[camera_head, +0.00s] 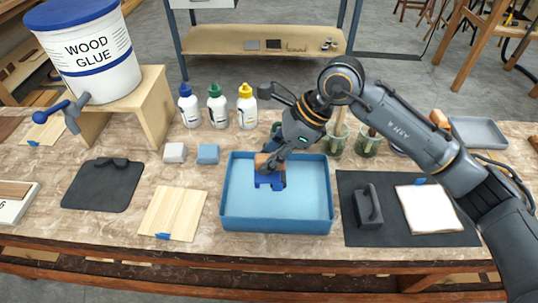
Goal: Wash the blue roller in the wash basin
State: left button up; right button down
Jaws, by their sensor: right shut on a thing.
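The wash basin (277,226) is a blue rectangular tray with a light blue inside, standing at the middle of the table. My right gripper (272,164) reaches in from the right and points down over the basin's back left part. It is shut on the blue roller (270,182), whose dark blue part shows below the fingers. A brown piece shows beside the fingertips. The roller is inside the basin's outline; I cannot tell whether it touches the bottom or any water. My left gripper is not in view.
Bottles with blue, green and yellow caps (218,107) and two small blocks (175,153) stand behind and left of the basin. Jars (368,142) stand behind right, close to my right arm. Dark mats (103,184) lie either side. A wood glue bucket (88,55) sits on a stand.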

jog(key=shift+r, duration=0.1)
jog(key=shift+r+p, duration=1)
jog(key=shift+r, duration=1.5)
